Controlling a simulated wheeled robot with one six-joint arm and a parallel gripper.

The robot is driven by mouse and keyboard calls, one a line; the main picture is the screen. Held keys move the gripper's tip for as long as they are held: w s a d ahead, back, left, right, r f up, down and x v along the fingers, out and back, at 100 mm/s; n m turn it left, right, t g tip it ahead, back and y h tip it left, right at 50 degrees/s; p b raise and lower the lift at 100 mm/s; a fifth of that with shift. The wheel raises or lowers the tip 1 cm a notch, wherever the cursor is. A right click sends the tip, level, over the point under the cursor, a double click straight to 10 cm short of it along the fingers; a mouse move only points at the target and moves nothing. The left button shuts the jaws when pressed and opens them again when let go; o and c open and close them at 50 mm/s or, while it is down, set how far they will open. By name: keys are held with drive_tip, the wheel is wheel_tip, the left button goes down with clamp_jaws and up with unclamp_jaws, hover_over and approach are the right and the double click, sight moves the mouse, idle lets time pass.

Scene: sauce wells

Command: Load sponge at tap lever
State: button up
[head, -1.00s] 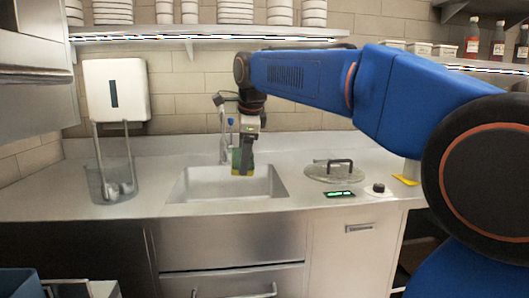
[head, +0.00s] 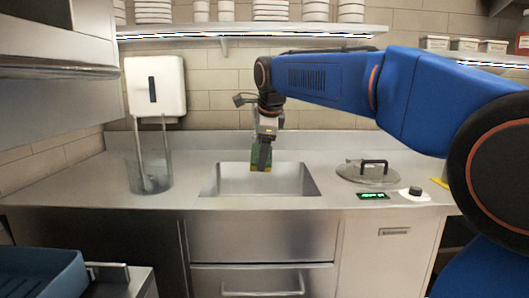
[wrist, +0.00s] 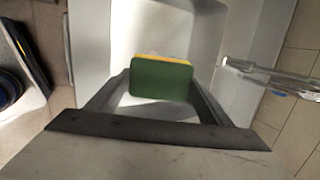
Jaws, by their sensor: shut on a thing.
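My gripper (head: 262,158) is shut on a green and yellow sponge (wrist: 160,78), with one finger on each side of it in the wrist view. In the head view the sponge (head: 260,168) hangs over the sink basin (head: 226,184), near its back edge. The tap (wrist: 270,75) shows as a chrome bar to the right of the sponge in the wrist view, apart from it. A small blue mark (wrist: 279,93) lies beside it. In the head view the tap is mostly hidden behind my gripper.
A clear container (head: 150,178) with utensils stands left of the sink, below a white dispenser (head: 155,87). A shelf (head: 200,36) with stacked dishes runs above.

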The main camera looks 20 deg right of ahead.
sight(255, 148)
drive_tip(key=shift+w+d+f, duration=0.1)
drive_tip(key=shift+w+f, duration=0.25)
drive_tip(key=shift+w, duration=1.25)
drive_tip(key=shift+w+a+f, duration=0.1)
drive_tip(key=shift+w+f, duration=0.2)
drive_tip(key=shift+w, duration=1.3)
drive_tip(key=shift+w+d+f, duration=0.1)
drive_tip(key=shift+w+f, duration=0.25)
drive_tip(key=shift+w, duration=1.25)
drive_tip(key=shift+s, duration=4)
drive_tip(key=shift+s+r, duration=1.05)
drive_tip(key=shift+s, duration=0.2)
drive_tip(key=shift+s+r, duration=1)
drive_tip(key=shift+s, duration=0.25)
